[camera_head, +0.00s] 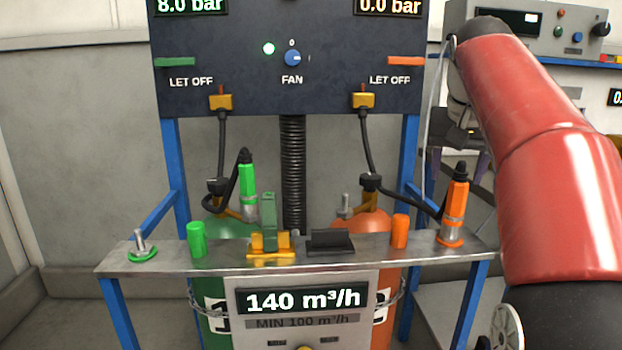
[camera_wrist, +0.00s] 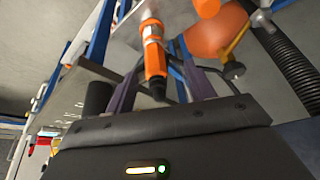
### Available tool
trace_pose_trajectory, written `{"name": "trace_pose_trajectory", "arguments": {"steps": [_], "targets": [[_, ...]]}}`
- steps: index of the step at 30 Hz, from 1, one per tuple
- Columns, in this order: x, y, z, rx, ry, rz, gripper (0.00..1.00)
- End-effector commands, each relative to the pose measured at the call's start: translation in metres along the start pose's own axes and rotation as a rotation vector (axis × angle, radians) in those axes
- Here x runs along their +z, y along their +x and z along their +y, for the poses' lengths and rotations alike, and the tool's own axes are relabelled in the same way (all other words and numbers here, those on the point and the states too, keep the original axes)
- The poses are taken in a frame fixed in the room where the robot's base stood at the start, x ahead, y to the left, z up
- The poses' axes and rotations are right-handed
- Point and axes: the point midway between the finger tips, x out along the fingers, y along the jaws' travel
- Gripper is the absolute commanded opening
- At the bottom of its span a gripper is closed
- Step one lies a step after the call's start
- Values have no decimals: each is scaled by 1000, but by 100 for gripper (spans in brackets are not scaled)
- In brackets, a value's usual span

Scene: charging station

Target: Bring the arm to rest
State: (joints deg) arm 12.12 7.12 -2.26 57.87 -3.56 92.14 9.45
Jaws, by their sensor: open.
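My gripper (camera_wrist: 158,62) is open, its two dark purple fingers apart in the wrist view. An orange connector (camera_wrist: 154,50) with a black end shows between the fingers, the black end toward me. I see no grip on it. In the head view the same connector (camera_head: 455,212) stands upright at the right end of the metal shelf, with a black cable. My gripper (camera_head: 460,172) is just above and behind its top there, partly hidden. My red arm (camera_head: 545,160) reaches in from the right and covers part of the scene.
The dark panel (camera_head: 330,85) stands behind. A grey instrument box (camera_head: 550,30) is at upper right. Open floor lies at the left.

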Motion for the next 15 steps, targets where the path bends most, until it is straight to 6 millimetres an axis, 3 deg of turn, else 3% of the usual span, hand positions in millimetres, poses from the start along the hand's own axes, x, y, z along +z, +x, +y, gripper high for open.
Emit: {"name": "trace_pose_trajectory", "arguments": {"steps": [8,15], "targets": [[107,19,-22,-77,-152,31,54],[222,68,-27,-136,-278,60,54]]}}
